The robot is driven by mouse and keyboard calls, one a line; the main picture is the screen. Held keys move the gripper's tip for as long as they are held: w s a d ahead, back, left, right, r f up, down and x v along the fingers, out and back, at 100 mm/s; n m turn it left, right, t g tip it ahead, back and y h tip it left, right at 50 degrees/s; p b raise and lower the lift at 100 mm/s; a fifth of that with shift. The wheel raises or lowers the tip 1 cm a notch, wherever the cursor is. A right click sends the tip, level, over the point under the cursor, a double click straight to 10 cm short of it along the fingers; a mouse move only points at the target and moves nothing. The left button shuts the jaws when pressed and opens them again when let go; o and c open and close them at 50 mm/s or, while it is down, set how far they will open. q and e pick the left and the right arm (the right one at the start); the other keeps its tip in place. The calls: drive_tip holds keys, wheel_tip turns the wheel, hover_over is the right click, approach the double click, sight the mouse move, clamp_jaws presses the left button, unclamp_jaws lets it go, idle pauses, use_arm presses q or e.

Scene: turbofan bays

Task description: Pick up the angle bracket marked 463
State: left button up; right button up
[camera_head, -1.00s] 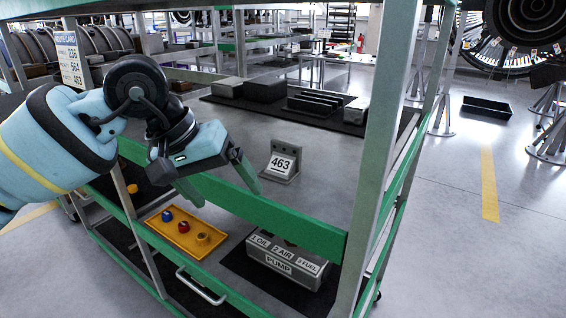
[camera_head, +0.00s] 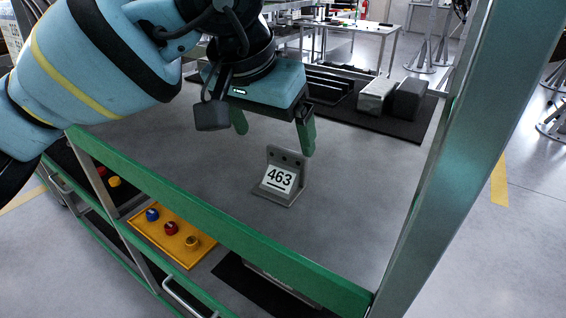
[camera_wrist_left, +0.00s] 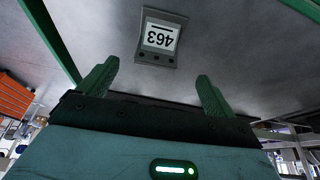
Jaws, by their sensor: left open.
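The angle bracket marked 463 (camera_head: 292,163) is a grey metal piece with a white label, standing on the grey shelf top (camera_head: 215,165). It also shows, upside down, in the left wrist view (camera_wrist_left: 160,38), beyond the fingertips and between their lines. My left gripper (camera_head: 274,137) is open and empty, with green fingers spread, behind and above the bracket in the head view. In the left wrist view the gripper (camera_wrist_left: 152,75) is apart from the bracket. My right gripper is not in view.
A green front rail (camera_head: 215,222) and a metal post (camera_head: 450,150) bound the shelf. A black mat at the back holds a light grey block (camera_head: 376,95) and a dark block (camera_head: 409,98). A yellow tray (camera_head: 172,237) with coloured knobs sits below. The shelf around the bracket is clear.

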sight(283, 168)
use_arm(q)
drive_tip(key=shift+d+f, duration=0.2)
drive_tip(key=shift+f, duration=0.75)
drive_tip(key=shift+w+f, duration=0.1)
drive_tip(key=shift+f, duration=0.1)
drive_tip(key=shift+d+f, duration=0.1)
drive_tip(key=shift+f, duration=0.1)
drive_tip(key=shift+p+x, duration=0.4)
drive_tip(key=shift+x, duration=2)
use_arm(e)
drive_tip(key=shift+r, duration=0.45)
use_arm(q)
drive_tip(key=shift+c, duration=0.3)
drive_tip(key=shift+r, duration=0.1)
drive_tip(key=c, duration=1.1)
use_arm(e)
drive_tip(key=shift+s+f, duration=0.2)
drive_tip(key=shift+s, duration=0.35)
